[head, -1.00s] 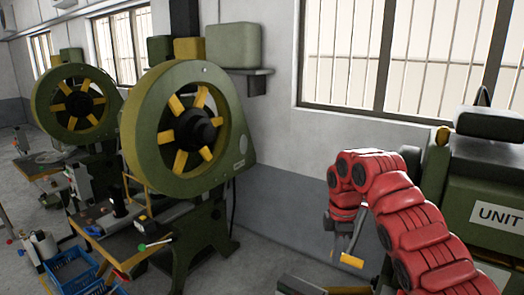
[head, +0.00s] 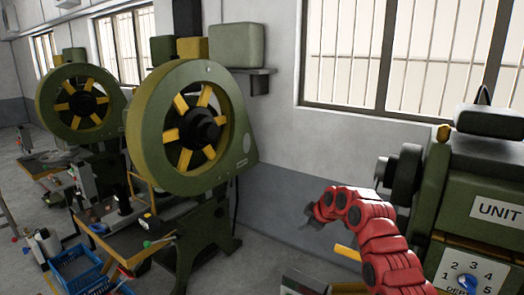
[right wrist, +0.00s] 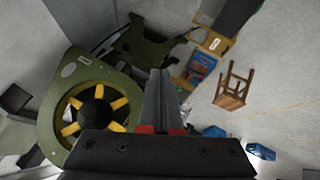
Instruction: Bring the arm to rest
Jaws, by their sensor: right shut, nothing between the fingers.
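My right arm is red and comes in from the lower right of the head view. My right gripper (head: 314,217) is small and partly hidden at the arm's far end, left of the green unit. In the right wrist view its fingers (right wrist: 160,98) lie together, with nothing held between them. They are clear of the things around them. My left gripper is not in view. No copper coil can be made out.
A green machine (head: 477,185) labelled "UNIT" stands close to the right of my arm. A green press (head: 142,160) and another press (head: 50,98) stand left. Blue crates (head: 82,263) are low at left. A wooden stool (right wrist: 232,88) stands on the floor.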

